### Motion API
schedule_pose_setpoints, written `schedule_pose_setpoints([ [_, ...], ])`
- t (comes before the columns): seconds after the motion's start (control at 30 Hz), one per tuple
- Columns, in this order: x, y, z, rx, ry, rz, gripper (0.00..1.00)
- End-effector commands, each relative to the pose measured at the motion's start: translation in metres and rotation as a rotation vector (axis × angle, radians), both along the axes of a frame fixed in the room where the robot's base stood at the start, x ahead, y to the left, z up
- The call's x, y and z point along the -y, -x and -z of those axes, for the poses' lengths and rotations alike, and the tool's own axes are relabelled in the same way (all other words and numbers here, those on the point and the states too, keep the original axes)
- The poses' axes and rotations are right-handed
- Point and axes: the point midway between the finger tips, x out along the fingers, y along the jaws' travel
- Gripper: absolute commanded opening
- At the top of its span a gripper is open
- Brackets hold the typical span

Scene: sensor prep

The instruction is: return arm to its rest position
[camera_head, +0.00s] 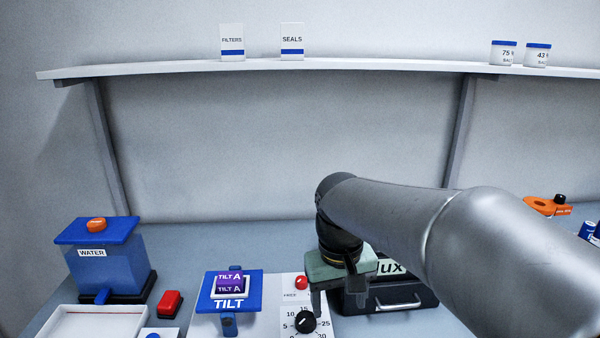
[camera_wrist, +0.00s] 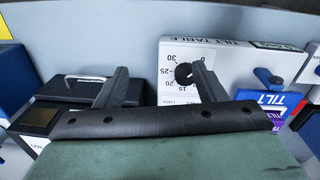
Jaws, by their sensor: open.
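My arm reaches in from the right in the head view and ends in my gripper (camera_head: 342,300), above the bench beside the dial panel. The two fingers are spread apart and nothing shows between them. In the wrist view my gripper (camera_wrist: 160,80) also has its fingers wide apart. One finger overlaps the black case (camera_wrist: 72,88) and the other overlaps the dial panel (camera_wrist: 172,72) in that view. Whether either finger touches anything cannot be told.
The blue tilt holder (camera_head: 228,292) with purple TILT A pieces stands left of the dial panel (camera_head: 292,283). The black case (camera_head: 418,292) is behind my arm. A water tank (camera_head: 105,262) stands at left. A shelf (camera_head: 180,69) crosses the wall above.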

Motion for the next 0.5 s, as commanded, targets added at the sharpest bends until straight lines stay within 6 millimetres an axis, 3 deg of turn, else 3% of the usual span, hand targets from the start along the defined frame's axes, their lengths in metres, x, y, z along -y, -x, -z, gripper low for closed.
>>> schedule_pose_setpoints([
  [0.03, 0.019, 0.026, 0.015, 0.000, -0.007, 0.033, 0.64],
  [0.1, 0.038, 0.058, 0.037, 0.005, -0.020, 0.071, 0.64],
  [0.23, 0.060, 0.108, 0.073, 0.010, -0.043, 0.128, 0.64],
  [0.33, 0.068, 0.131, 0.090, 0.012, -0.055, 0.155, 0.64],
  [0.5, 0.070, 0.140, 0.097, 0.014, -0.061, 0.164, 0.64],
])
